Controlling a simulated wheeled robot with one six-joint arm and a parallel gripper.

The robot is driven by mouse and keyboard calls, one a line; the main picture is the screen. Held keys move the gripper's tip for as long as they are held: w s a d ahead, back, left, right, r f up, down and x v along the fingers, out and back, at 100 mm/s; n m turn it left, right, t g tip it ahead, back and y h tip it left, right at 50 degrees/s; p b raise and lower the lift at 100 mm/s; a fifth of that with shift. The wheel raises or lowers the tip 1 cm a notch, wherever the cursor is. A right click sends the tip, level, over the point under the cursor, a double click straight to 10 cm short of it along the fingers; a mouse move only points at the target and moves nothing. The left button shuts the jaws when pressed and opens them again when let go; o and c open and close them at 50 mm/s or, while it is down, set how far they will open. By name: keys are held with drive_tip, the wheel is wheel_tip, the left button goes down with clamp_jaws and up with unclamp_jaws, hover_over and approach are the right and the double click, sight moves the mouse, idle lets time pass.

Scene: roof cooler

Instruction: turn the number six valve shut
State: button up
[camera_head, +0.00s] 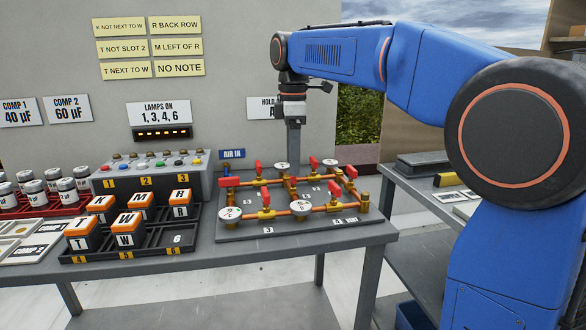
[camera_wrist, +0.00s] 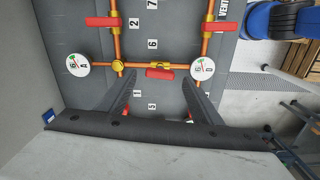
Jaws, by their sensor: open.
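The number six valve has a red handle (camera_wrist: 160,73) in the wrist view, just below a printed 6 label (camera_wrist: 152,44). The handle appears to lie along its copper pipe. My gripper (camera_wrist: 160,78) is open, with one dark finger on each side of the handle in the picture; I see no contact. In the head view my gripper (camera_head: 293,150) points down over the back of the pipe board (camera_head: 345,232). Which handle there is number six is not clear.
Round gauges (camera_wrist: 77,64) (camera_wrist: 202,68) flank the handle. Other red handles (camera_wrist: 103,21) (camera_wrist: 222,26) stand crosswise to their pipes. Left of the board are a lamp box (camera_head: 190,182) and a black tray (camera_head: 160,252) of lettered blocks. A hold sign (camera_head: 262,108) is partly hidden.

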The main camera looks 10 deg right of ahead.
drive_tip(key=shift+f, duration=1.55)
drive_tip(key=c, duration=1.1)
drive_tip(key=shift+o, duration=0.2)
